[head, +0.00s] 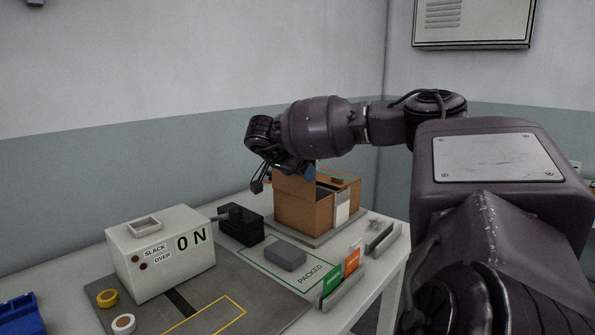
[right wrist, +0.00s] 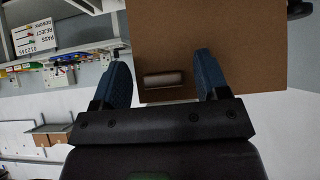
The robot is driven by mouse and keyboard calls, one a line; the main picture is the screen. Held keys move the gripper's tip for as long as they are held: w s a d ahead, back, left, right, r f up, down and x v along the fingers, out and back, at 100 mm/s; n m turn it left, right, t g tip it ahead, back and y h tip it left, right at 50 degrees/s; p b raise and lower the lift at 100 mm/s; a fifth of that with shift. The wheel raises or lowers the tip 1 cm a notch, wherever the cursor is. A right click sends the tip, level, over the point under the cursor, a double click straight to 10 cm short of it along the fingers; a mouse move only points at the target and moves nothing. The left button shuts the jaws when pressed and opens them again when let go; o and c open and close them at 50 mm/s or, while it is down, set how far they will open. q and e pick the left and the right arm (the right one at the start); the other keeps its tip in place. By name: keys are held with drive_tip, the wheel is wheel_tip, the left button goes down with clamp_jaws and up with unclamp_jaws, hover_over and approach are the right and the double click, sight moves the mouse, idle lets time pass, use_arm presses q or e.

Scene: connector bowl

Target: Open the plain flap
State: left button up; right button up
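A brown cardboard box (head: 303,212) stands on a grey plate at the back of the table. A plain brown panel (head: 292,186), which looks like the plain flap, stands upright at its left side. My right gripper (head: 284,176) is at the top of this panel. In the right wrist view, the brown panel (right wrist: 235,35) has a slot-like cutout (right wrist: 163,80) near its lower edge, between my blue fingertips (right wrist: 163,60). The fingers are spread apart and hold nothing visible. I cannot tell whether they touch the panel. My left gripper is not in view.
Another flap with an orange and teal edge (head: 338,178) lies at the box's far side.

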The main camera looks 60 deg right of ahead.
drive_tip(key=shift+a+r, duration=0.15)
drive_tip(key=shift+r, duration=0.15)
drive_tip(key=b+v, duration=0.3)
drive_tip(key=v, duration=0.7)
drive_tip(key=shift+a, duration=0.25)
drive_tip(key=shift+w+r, duration=0.1)
drive_tip(key=shift+r, duration=0.05)
drive_tip(key=shift+r, duration=0.1)
